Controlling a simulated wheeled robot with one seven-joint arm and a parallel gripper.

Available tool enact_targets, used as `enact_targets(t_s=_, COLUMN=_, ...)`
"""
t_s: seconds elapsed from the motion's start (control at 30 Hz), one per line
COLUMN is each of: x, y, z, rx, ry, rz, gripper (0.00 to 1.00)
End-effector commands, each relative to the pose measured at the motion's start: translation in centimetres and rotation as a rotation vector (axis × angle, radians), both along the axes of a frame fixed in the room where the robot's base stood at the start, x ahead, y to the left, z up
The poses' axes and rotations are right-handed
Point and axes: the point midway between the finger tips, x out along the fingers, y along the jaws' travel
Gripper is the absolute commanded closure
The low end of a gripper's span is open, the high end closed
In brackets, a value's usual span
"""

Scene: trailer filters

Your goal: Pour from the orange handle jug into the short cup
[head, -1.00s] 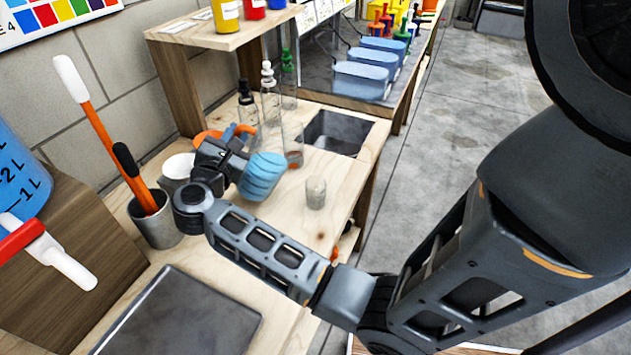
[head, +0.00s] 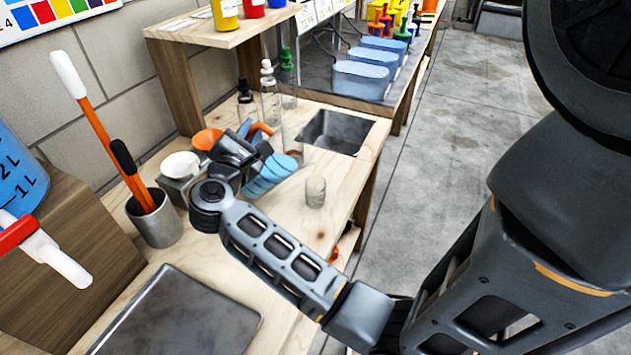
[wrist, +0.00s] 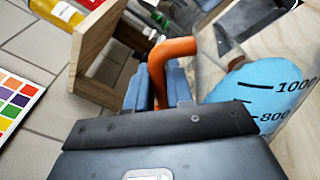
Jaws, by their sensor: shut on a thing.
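The jug (head: 268,176) holds blue liquid and has an orange handle (head: 263,130). My gripper (head: 252,133) is shut on that handle, and the jug is tilted. In the wrist view, the handle (wrist: 163,62) passes between the gripper's fingers (wrist: 162,90), with the blue, marked side of the jug (wrist: 262,92) at the right. The short cup (head: 315,191), small and clear to whitish, stands upright on the wooden bench, right of and apart from the jug's blue part. My wrist partly hides the jug. Its rim is hard to make out, and no stream is visible.
A white dish (head: 181,164) on a grey block and an orange bowl-like thing (head: 207,139) stand left of my gripper. Stoppered bottles (head: 270,95) stand behind. A sink (head: 338,132) lies at back right. A metal pot of tools (head: 158,220) is front left.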

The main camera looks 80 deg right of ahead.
Motion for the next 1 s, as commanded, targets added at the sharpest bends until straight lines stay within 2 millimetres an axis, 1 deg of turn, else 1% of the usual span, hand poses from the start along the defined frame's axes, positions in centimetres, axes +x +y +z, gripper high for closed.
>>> enact_targets(t_s=1.0, x=-0.58, y=-0.04, z=0.14, rx=0.000, ry=-0.063, rz=0.001, gripper=1.00)
